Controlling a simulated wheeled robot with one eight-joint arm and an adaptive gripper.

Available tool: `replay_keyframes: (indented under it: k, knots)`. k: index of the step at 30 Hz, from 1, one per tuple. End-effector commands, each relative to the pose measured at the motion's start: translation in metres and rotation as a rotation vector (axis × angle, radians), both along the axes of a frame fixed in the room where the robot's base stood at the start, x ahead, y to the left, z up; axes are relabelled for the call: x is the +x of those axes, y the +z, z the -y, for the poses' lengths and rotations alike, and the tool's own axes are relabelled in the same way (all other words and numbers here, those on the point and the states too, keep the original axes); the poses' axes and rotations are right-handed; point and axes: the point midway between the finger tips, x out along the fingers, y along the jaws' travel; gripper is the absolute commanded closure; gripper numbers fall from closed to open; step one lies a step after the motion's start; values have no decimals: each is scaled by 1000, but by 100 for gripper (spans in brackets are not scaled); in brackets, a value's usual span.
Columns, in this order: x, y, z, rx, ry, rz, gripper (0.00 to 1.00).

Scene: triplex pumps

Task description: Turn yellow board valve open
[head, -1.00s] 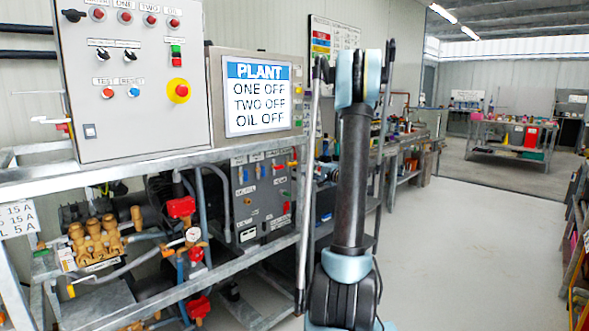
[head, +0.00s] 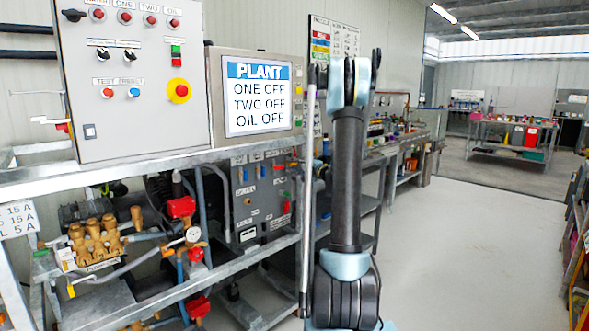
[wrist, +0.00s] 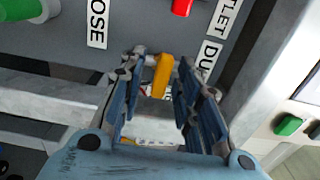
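The yellow valve handle (wrist: 163,75) shows in the wrist view as a short upright bar in front of the grey board (wrist: 150,40). My gripper (wrist: 160,76) is open, with one blue finger on each side of the handle. The handle stands between the fingertips, with a gap visible on both sides. I cannot tell how deep it sits between them. In the head view the grey valve board (head: 262,208) is under the PLANT screen. My gripper and the yellow handle cannot be made out there.
A red handle (wrist: 182,6) is just above the yellow one, and a green handle (wrist: 22,10) is at upper left. A metal rail (wrist: 55,98) crosses below the board. A pale panel with a green button (wrist: 288,125) is at right. The floor (head: 460,240) at right is clear.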

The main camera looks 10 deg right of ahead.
Motion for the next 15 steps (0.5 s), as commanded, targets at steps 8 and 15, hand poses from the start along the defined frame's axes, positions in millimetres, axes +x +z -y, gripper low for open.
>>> replay_keyframes:
  k: [8, 15]
  knots:
    - [0, 0, 0, -1, 0, 0, 100]
    - [-1, -1, 0, -24, 0, 15, 100]
